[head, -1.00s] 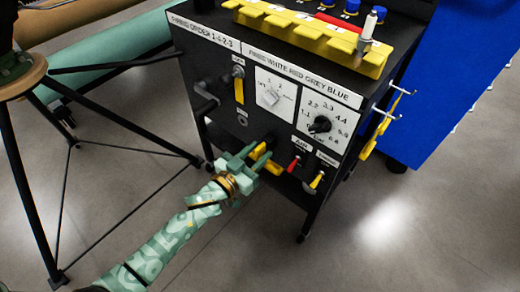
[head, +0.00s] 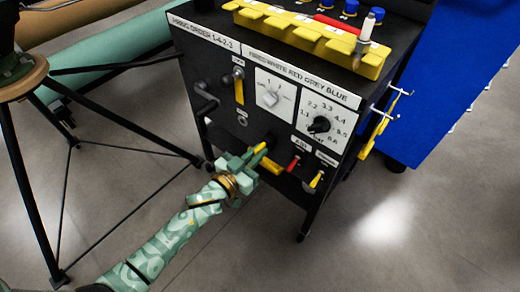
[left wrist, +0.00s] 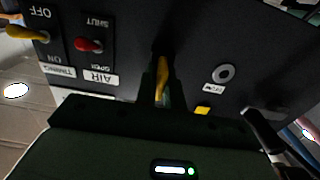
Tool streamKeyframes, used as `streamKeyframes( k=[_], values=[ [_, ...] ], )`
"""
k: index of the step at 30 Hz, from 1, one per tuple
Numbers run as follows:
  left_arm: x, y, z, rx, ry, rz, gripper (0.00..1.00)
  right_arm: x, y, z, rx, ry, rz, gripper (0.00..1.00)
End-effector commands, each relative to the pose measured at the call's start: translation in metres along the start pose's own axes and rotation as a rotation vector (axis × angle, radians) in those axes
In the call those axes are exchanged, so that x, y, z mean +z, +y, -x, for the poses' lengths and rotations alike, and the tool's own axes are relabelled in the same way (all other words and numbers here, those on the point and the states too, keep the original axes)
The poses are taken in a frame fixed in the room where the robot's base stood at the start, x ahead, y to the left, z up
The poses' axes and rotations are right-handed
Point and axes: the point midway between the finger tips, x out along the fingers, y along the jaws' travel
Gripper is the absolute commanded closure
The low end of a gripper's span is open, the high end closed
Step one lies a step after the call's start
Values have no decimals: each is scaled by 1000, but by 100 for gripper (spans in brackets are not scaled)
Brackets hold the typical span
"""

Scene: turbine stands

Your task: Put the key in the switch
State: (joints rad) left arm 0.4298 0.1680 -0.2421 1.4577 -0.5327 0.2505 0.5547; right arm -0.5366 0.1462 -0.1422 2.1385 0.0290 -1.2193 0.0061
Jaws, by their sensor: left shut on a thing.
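My left gripper (head: 252,164) is shut on a narrow yellow key (head: 259,148), low in front of the black cabinet's panel. In the left wrist view the key (left wrist: 161,77) stands upright between the fingertips, with a dark patch of panel behind it. I cannot tell whether its far end touches the panel. The switch looks to be the small round ring (head: 243,122) on the panel, above and left of the gripper; this ring (left wrist: 224,73) shows right of the key in the left wrist view. Its label is too small to read. My right gripper is not in view.
A red toggle (head: 294,163) and a yellow toggle (head: 316,180) lie right of the gripper. Another yellow piece (head: 271,167) shows beside it. A yellow lever (head: 239,91), a black dial (head: 319,124) and a black pipe (head: 206,104) stick out above. A black tripod stand (head: 35,200) is left.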

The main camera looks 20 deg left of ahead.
Motion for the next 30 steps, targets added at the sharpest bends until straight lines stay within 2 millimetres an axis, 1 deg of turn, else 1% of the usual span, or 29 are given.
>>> streamKeyframes(
  k=[17, 23, 30],
  values=[
    [-1, 0, 12, 0, 1, 0, 100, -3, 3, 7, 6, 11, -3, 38],
    [0, 0, 12, 0, 0, 0, 100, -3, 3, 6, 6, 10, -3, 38],
    [-2, 0, 24, 0, 2, 1, 100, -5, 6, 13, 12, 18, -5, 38]
  ],
)
